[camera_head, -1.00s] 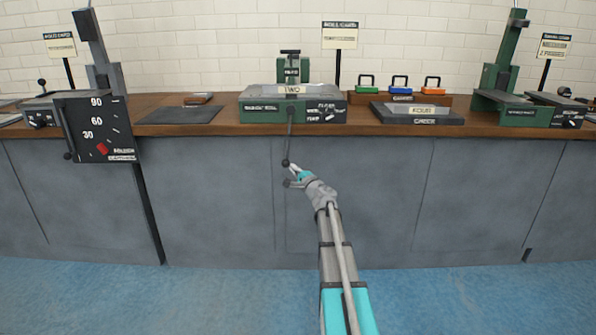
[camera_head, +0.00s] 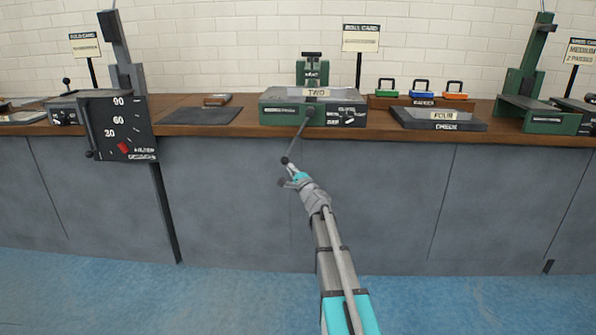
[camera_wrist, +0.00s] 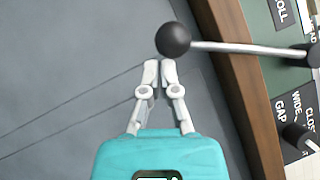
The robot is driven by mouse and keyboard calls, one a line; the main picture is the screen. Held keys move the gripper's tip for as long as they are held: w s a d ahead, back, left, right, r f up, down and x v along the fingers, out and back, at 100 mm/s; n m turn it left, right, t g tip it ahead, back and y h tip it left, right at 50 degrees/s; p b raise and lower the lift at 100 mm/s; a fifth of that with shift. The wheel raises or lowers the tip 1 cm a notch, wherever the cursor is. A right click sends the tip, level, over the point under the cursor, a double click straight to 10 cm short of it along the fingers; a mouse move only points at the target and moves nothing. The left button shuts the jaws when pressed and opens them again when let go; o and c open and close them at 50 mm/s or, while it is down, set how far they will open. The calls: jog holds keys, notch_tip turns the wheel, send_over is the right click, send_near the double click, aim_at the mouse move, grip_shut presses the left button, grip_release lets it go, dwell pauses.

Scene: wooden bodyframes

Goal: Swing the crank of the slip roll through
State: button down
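The slip roll (camera_head: 283,112), green with a grey top and a "TWO" plate, stands on the bench. Its crank (camera_head: 298,137) hangs from the front and slants down to the left, ending in a black ball knob (camera_head: 285,160). My gripper (camera_head: 291,178) is just below the knob, in front of the bench. In the wrist view the fingertips (camera_wrist: 160,69) are together with nothing between them. The knob (camera_wrist: 173,40) lies just beyond the tips; I cannot tell whether they touch. The crank's silver rod (camera_wrist: 240,48) runs right from it.
The wooden bench (camera_head: 255,131) has a grey front. A dial with 30, 60 and 90 marks (camera_head: 120,125) stands left. A dark mat (camera_head: 200,115) lies left of the roll. A grey plate marked "FOUR" (camera_head: 405,117) lies right. Blue floor in front is clear.

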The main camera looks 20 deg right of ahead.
jog(key=w+a+r+p, duration=0.3)
jog(key=a+r, duration=0.1)
jog(key=a, duration=0.2)
jog(key=shift+w+a+p, duration=0.15)
jog(key=shift+w+p, duration=0.05)
jog(key=shift+p, duration=0.2)
dwell(0.5)
jog(key=shift+f, duration=0.1)
jog(key=s+f+b, duration=0.8)
jog(key=s, duration=0.2)
jog(key=shift+s+f, duration=0.15)
dwell(0.4)
jog(key=shift+a, duration=0.1)
dwell(0.4)
